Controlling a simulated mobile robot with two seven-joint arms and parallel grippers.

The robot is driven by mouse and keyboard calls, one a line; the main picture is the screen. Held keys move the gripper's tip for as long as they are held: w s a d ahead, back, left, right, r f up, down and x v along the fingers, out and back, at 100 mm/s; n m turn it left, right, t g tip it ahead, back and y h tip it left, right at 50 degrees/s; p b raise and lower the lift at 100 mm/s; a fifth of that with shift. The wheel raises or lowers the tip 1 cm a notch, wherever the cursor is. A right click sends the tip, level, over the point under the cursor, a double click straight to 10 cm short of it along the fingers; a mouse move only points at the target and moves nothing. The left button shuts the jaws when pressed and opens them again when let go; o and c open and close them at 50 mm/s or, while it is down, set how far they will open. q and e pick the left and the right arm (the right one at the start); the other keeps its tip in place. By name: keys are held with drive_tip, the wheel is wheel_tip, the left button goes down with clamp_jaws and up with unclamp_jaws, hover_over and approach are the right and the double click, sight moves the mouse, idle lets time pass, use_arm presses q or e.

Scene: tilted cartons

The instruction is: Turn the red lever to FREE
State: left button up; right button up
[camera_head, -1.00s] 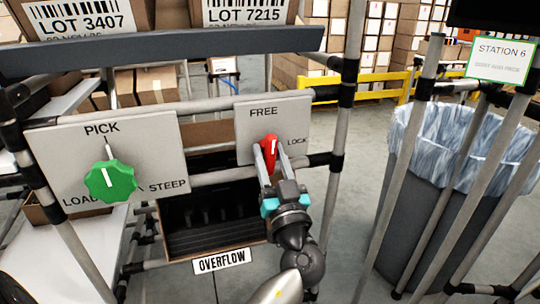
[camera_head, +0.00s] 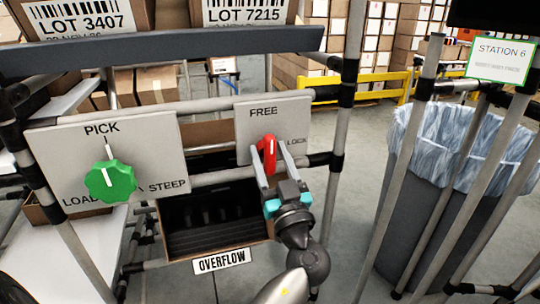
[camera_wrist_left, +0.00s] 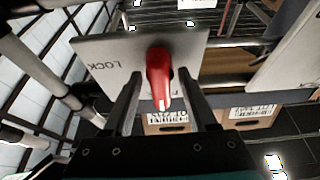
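The red lever (camera_head: 270,146) is on a grey panel (camera_head: 246,128) with FREE above it and LOCK to its right. Its white mark points up toward FREE. In the wrist view the lever (camera_wrist_left: 158,72) has its white-marked end toward the bottom of the picture; LOCK reads upside down and FREE is mostly hidden. My left gripper (camera_head: 270,160) is open, one finger on each side of the lever. In the wrist view (camera_wrist_left: 159,85) gaps show between the fingers and the lever. My right gripper is not in view.
A green knob (camera_head: 111,181) is on the PICK panel (camera_head: 60,150) at left. An open box (camera_head: 212,219) marked OVERFLOW is below. Frame posts (camera_head: 345,110) and a lined bin (camera_head: 425,215) stand at right. Cartons (camera_head: 85,14) sit on the shelf above.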

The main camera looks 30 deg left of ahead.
use_arm(q)
drive_tip(key=v, duration=1.5)
drive_tip(key=shift+p, duration=0.45)
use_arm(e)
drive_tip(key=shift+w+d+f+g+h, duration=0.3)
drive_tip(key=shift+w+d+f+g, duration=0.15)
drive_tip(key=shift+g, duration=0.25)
use_arm(q)
drive_tip(key=shift+s+f, duration=0.1)
drive_tip(key=shift+f, duration=0.05)
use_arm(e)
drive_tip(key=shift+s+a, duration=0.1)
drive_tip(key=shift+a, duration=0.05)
